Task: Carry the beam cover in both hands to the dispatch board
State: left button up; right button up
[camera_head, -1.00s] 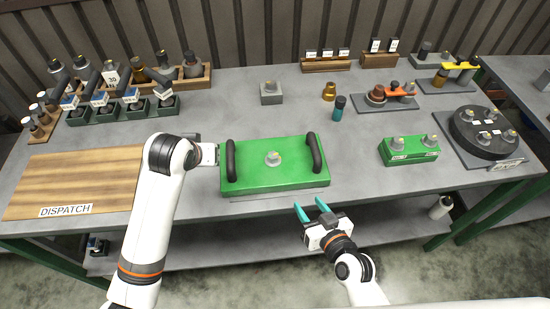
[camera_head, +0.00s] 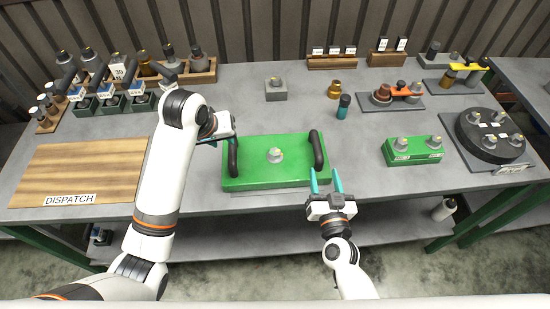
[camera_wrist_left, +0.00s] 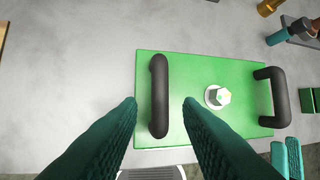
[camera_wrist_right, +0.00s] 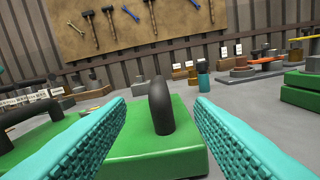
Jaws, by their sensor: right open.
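The beam cover (camera_head: 255,178) is a green slab with a black handle at each end and a pale knob in the middle. It lies flat on the bench. My left gripper (camera_wrist_left: 159,103) is open above the left handle (camera_wrist_left: 160,70), its fingers to either side of it in the left wrist view. My right gripper (camera_head: 325,174) is open at the cover's front right corner, apart from the right handle (camera_head: 317,148). In the right wrist view that handle (camera_wrist_right: 160,108) stands ahead between the fingers. The dispatch board (camera_head: 85,170) is wooden and bare at the left.
A grey block (camera_head: 275,91) and a teal-and-black bottle (camera_head: 343,107) stand behind the cover. A green two-knob block (camera_head: 410,153) and a black round fixture (camera_head: 490,140) are to the right. Racks of parts (camera_head: 120,104) stand behind the board. Bench between board and cover is clear.

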aim_at(232, 147)
pick_arm(q)
jog(key=x, duration=1)
jog(key=shift+w, duration=0.1)
pick_arm(e)
jog(key=w, duration=1)
jog(key=shift+a, duration=0.4)
pick_arm(q)
jog(key=shift+c, duration=0.3)
pick_arm(e)
jog(key=shift+c, duration=0.3)
pick_arm(q)
jog(key=c, duration=0.6)
pick_arm(e)
jog(key=c, duration=0.6)
pick_arm(q)
grip_shut()
pick_arm(e)
grip_shut()
pick_arm(q)
jog(key=shift+w+r, duration=0.1)
jog(key=shift+r, duration=0.1)
pick_arm(e)
jog(key=shift+w+r, duration=0.15)
jog(key=shift+r, duration=0.05)
